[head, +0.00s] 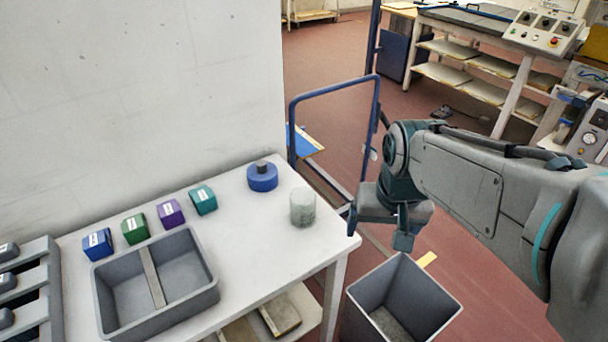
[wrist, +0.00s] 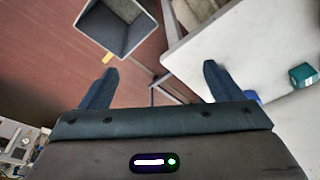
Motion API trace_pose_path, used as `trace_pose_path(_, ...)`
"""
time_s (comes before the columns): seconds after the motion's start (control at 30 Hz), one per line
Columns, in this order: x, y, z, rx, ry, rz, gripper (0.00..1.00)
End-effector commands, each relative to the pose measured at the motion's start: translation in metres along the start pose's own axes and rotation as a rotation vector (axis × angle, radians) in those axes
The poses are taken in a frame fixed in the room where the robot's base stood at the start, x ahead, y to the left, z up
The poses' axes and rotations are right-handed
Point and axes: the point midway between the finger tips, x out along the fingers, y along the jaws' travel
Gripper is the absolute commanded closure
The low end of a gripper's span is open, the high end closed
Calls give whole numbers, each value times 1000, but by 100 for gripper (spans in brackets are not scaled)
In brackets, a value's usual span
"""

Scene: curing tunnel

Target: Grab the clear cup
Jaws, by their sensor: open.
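The clear cup (head: 303,207) looks pale grey-green and translucent. It stands upright near the right end of the white table (head: 262,282) in the head view. My gripper (head: 377,230) is to the right of the cup, just off the table's right edge, apart from it and empty. In the wrist view the two fingers of my gripper (wrist: 160,70) are spread wide with nothing between them. I cannot make out the cup in the wrist view.
A blue round object with a dark knob (head: 262,178) stands behind-left of the cup. Several small labelled boxes, one teal (head: 203,200), line the table's back. A grey divided tray (head: 205,300) is in front. A grey bin (head: 448,312) stands on the floor; a blue rail (head: 335,88) rises behind.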

Motion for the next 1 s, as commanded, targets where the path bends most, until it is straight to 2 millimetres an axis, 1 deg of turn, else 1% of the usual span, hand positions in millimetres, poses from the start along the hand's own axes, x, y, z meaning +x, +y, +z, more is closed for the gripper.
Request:
trace_pose_path(0.03, -3, -10, -19, 13, -21, -2, 14)
trace_pose_path(0.2, -1, -44, -78, 88, -77, 1, 14)
trace_pose_path(0.27, 3, -57, -97, 114, -96, 4, 14)
trace_pose_path(0.3, 6, -67, -110, 132, -110, 8, 14)
trace_pose_path(0.4, 17, -91, -137, 173, -139, 18, 14)
trace_pose_path(0.5, 29, -114, -159, 210, -164, 30, 14)
trace_pose_path(0.6, 41, -133, -174, 239, -182, 41, 14)
trace_pose_path(0.7, 50, -146, -182, 260, -195, 50, 14)
trace_pose_path(0.87, 60, -154, -187, 274, -203, 56, 14)
trace_pose_path(1.0, 83, -154, -182, 276, -206, 58, 14)
